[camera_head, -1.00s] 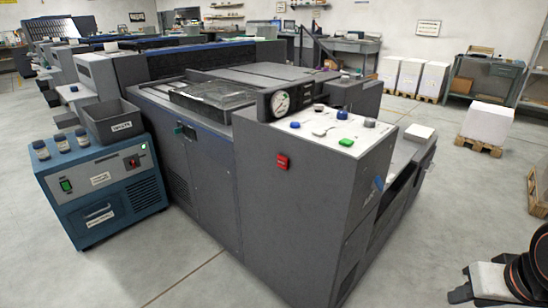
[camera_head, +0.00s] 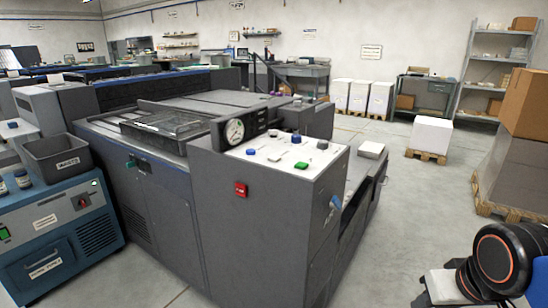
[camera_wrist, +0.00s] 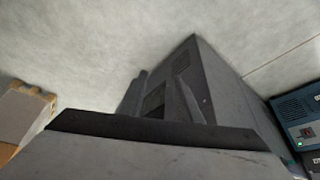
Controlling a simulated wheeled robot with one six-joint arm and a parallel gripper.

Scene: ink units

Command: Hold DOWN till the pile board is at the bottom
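The dark grey press unit's control panel (camera_head: 290,152) is a sloped white top with blue, white, green and dark controls. A green button (camera_head: 302,165) sits near its front edge, and a blue knob (camera_head: 296,139) stands near the back. Labels are too small to read, so I cannot tell which control is DOWN. I cannot make out the pile board. My gripper (camera_wrist: 165,95) shows in the wrist view with its two fingers apart and nothing seen between them. It is away from the panel, over the floor beside a dark grey machine body (camera_wrist: 205,85).
A red switch (camera_head: 240,189) is on the unit's front. A round gauge (camera_head: 234,131) stands beside the panel. A blue cabinet (camera_head: 62,235) with a grey bin (camera_head: 60,158) is at left. Pallets with white stacks (camera_head: 431,135) and brown boxes (camera_head: 527,105) stand right. Floor between is clear.

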